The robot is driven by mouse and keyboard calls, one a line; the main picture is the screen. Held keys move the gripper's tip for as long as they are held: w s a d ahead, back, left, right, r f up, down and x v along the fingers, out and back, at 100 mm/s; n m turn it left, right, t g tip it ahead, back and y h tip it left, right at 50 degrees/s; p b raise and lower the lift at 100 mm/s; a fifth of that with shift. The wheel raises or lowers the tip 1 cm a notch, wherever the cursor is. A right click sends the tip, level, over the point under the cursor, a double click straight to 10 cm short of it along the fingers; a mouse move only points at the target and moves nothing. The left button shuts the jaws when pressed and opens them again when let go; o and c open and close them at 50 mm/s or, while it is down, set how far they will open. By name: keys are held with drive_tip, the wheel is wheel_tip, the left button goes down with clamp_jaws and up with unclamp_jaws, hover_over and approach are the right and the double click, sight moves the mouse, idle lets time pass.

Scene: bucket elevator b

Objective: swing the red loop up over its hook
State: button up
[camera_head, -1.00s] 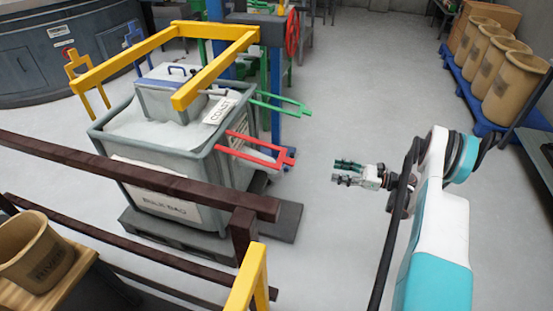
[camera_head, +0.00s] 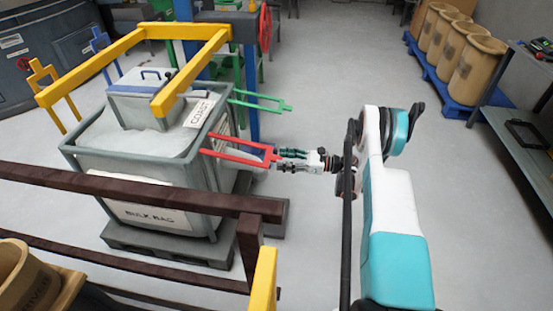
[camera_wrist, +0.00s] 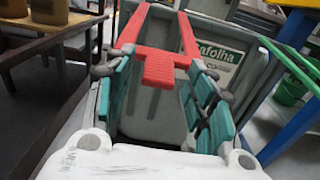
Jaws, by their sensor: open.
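The red loop (camera_head: 232,149) sticks out sideways from the right side of the grey bin, below the yellow frame (camera_head: 195,68). My gripper (camera_head: 283,159) is at the outer end of the red loop, roughly level with it. In the wrist view, the loop's red end tab (camera_wrist: 160,69) lies between my two teal-padded fingers, which stand apart on either side. I see no clear grip on the tab. I cannot make out the red loop's hook for certain.
The grey bin (camera_head: 150,205) stands on a pallet. A brown railing (camera_head: 150,190) crosses in front.

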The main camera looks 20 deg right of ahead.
sight(277, 158)
drive_tip(key=shift+b+x, duration=0.4)
drive_tip(key=shift+x, duration=1.3)
